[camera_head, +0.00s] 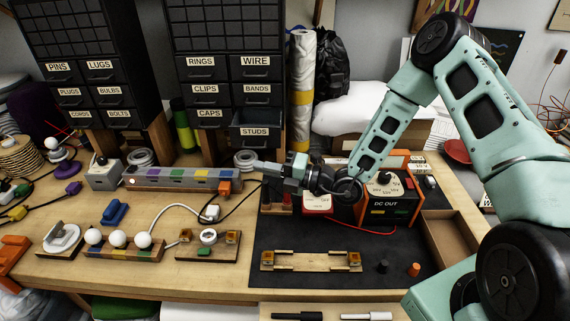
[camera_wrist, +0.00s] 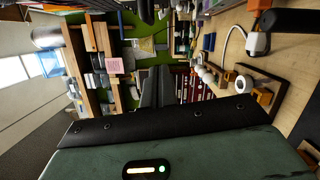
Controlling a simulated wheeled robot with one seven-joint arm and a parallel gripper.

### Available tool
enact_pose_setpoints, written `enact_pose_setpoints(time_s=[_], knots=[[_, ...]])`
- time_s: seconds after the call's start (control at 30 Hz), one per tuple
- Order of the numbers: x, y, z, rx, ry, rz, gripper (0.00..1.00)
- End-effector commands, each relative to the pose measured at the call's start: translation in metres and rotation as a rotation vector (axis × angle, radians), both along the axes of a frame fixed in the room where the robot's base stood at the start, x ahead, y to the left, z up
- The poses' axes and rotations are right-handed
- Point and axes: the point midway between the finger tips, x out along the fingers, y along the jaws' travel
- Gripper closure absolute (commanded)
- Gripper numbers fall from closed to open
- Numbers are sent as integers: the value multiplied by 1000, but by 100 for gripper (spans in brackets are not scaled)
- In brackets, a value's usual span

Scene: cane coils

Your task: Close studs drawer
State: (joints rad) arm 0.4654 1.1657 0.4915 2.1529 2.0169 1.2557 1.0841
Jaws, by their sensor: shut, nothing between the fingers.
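The studs drawer (camera_head: 257,132) is the black lower right drawer of the right cabinet. It stands pulled out, with its white STUDS label on the front and its dark interior showing from above. My gripper (camera_head: 257,165) is shut and empty, pointing left. In the head view it appears just below and in front of the drawer, apart from the drawer front as far as I can tell. In the wrist view, the dark fingers (camera_wrist: 158,88) are together, and I cannot make out the studs drawer there.
The other drawers of the cabinet (camera_head: 208,90) look shut. A metal strip with coloured patches (camera_head: 180,180) and a coil (camera_head: 245,160) lie near my gripper. A DC power supply (camera_head: 390,200) stands to the right. The dark mat (camera_head: 310,235) has bare room in front.

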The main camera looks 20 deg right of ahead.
Motion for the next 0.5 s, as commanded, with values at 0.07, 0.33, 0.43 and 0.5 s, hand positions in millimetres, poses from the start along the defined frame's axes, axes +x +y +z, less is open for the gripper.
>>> enact_pose_setpoints(time_s=[0.07,0.33,0.43,0.5], knots=[[11,4,7,-3,-3,-2,100],[37,-8,9,-1,-2,-1,100],[39,-10,9,0,0,0,100],[40,-10,8,0,0,0,100]])
